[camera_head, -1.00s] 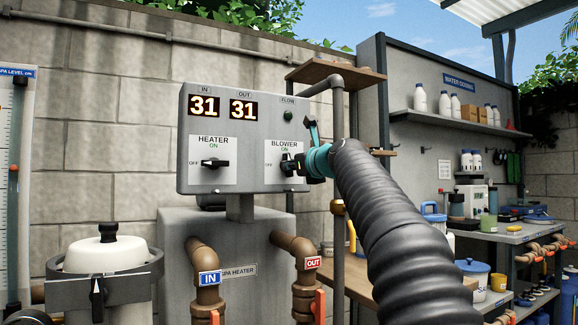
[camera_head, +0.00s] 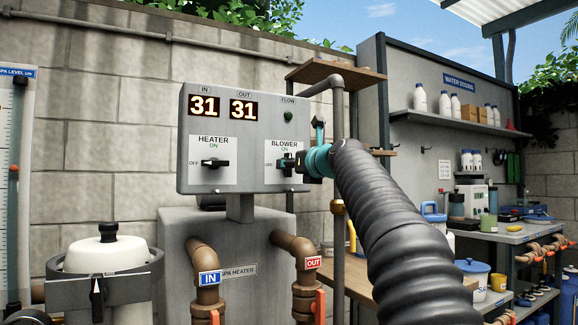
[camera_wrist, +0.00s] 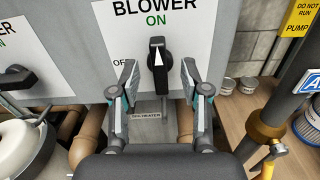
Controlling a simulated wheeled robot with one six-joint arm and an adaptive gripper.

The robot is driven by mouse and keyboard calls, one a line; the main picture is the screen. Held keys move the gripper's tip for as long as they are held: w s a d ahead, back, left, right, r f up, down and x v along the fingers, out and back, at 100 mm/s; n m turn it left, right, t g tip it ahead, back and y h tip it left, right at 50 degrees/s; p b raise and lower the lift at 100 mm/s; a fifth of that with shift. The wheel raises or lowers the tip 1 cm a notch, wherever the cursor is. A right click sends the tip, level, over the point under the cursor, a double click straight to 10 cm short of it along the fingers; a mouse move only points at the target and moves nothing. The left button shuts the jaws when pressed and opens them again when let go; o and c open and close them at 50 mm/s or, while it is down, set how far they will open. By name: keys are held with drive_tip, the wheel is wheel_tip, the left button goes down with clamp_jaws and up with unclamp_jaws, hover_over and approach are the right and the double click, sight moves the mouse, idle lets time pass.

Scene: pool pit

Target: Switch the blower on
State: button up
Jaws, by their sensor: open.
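The blower knob (camera_wrist: 157,58) is black with a white pointer mark. In the wrist view it stands upright, with its marked end up toward the green ON; OFF is at its left. In the head view the knob (camera_head: 285,162) sits on the BLOWER plate (camera_head: 284,148) at the right of the grey control box (camera_head: 232,175), partly hidden by my gripper (camera_head: 299,162). In the wrist view my gripper (camera_wrist: 159,78) is open, one finger either side of the knob, with gaps between.
The heater knob (camera_head: 215,163) lies level beside the blower plate. Brown pipes (camera_head: 206,265) with orange handles stand below the box. A grey upright pipe (camera_head: 338,130) and a wooden shelf (camera_head: 330,72) are close at the right. A dosing bench stands further right.

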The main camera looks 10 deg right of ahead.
drive_tip(key=shift+s, duration=0.1)
drive_tip(key=b+v, duration=0.2)
drive_tip(key=v, duration=0.5)
idle(1.6)
